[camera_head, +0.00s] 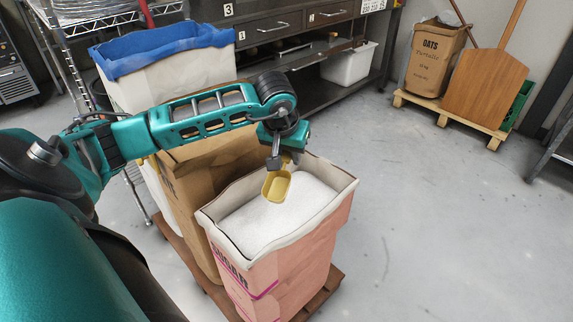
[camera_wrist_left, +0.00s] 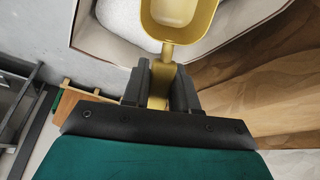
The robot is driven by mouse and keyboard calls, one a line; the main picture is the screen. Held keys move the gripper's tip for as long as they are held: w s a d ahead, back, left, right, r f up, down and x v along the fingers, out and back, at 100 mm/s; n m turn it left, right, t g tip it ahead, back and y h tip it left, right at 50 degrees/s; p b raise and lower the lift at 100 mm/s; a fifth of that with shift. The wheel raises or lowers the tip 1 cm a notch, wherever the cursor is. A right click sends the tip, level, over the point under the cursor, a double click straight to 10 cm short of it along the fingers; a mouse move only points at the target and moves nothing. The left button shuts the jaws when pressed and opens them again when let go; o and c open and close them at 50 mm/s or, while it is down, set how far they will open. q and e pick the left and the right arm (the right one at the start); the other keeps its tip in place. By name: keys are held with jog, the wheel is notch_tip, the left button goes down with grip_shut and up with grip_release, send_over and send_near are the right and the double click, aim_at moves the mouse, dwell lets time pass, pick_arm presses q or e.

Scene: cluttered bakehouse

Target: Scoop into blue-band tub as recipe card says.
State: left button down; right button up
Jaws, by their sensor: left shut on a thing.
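My left gripper (camera_head: 275,163) is shut on the handle of a yellow scoop (camera_head: 276,187). The scoop hangs over the open pink sugar sack (camera_head: 318,235), which is filled with white sugar (camera_head: 287,212). I cannot tell whether the scoop touches the sugar. In the left wrist view, the gripper fingers (camera_wrist_left: 161,82) close around the yellow handle, and the scoop's bowl (camera_wrist_left: 180,14) is cut by the top edge. I cannot make out any load in it. I see no blue-band tub. My right gripper is out of view.
A brown sack (camera_head: 190,195) stands against the sugar sack's left side, with a blue-lined white sack (camera_head: 175,87) behind. A drawer bench (camera_head: 290,28) holds a white bin (camera_head: 349,64). An oats sack (camera_head: 432,62) and wooden board (camera_head: 486,90) stand back right. The right floor is clear.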

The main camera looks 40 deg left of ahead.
pick_arm(q)
jog(key=shift+a+f, duration=0.3)
jog(key=shift+f, duration=0.05)
jog(key=shift+f+b, duration=0.5)
jog(key=shift+f, duration=0.05)
notch_tip(320, 180, down, 12)
jog(key=b, duration=0.4)
jog(key=shift+r+b, duration=0.15)
jog(key=shift+b, duration=0.25)
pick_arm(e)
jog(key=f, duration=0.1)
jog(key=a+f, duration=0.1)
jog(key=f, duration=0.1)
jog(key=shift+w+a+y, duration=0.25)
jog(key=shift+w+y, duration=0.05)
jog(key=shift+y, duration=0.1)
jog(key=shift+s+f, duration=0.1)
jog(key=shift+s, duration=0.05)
pick_arm(q)
jog(key=shift+r, duration=0.1)
